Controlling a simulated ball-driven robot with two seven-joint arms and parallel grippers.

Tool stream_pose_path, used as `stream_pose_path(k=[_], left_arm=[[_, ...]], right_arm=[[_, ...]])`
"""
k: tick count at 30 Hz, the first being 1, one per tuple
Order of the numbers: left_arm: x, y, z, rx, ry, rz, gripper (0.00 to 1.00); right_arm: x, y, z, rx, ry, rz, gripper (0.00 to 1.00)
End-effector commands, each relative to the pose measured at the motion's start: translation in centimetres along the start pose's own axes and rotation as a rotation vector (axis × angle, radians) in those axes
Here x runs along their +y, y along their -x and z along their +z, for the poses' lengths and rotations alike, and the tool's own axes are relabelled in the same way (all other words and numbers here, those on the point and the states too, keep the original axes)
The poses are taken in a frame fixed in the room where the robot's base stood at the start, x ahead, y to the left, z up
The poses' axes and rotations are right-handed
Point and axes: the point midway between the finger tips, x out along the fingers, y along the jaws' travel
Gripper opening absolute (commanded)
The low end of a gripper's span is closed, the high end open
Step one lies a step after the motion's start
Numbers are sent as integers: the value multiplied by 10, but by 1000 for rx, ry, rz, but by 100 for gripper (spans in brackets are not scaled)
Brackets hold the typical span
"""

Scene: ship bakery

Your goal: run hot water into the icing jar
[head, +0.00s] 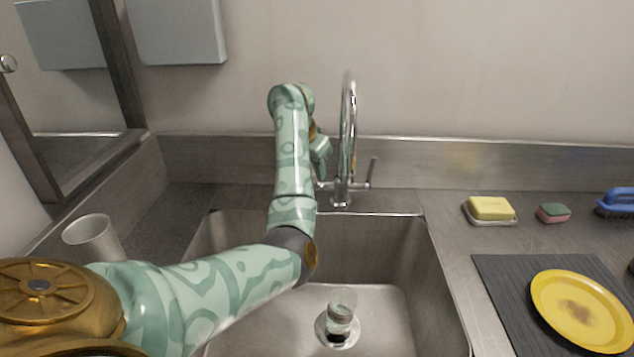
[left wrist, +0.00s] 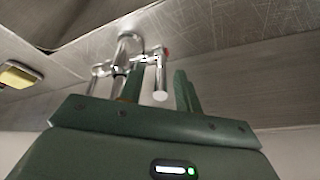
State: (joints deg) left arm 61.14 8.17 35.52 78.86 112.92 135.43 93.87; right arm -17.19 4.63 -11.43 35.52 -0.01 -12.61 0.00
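The icing jar (head: 341,305) is a small clear glass with something dark low inside. It stands upright in the sink (head: 290,315), at the drain. The chrome tap (head: 348,130) rises behind the sink, its arched spout towards me; I see no water stream. My left gripper (head: 321,160) is at the tap's left side, partly hidden by my own arm. In the left wrist view its two green fingers (left wrist: 159,82) are apart. The tap's left lever (left wrist: 160,80), with a red mark at its base, shows between them; I cannot tell whether they touch it. My right gripper is out of view.
A yellow sponge or soap on a dish (head: 492,209), a small pink-green sponge (head: 553,213) and a blue brush (head: 616,202) lie on the right counter. A yellow plate (head: 565,290) rests on a dark mat (head: 495,275). A pale cup (head: 91,237) stands left.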

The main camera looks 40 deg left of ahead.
Motion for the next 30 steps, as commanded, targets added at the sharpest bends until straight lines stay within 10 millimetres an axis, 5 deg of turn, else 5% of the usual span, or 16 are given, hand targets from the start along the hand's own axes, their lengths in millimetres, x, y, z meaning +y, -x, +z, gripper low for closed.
stream_pose_path(k=[5, 15, 19, 30], left_arm=[[-1, -21, 0, -2, -1, -2, 33], [-1, -22, 0, 1, 0, -2, 33], [-1, -22, 0, 1, 0, -2, 0], [-5, -23, -6, -85, 23, 55, 0]], right_arm=[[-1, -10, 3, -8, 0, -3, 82], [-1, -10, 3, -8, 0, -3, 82], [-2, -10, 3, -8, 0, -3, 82], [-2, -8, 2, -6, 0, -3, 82]])
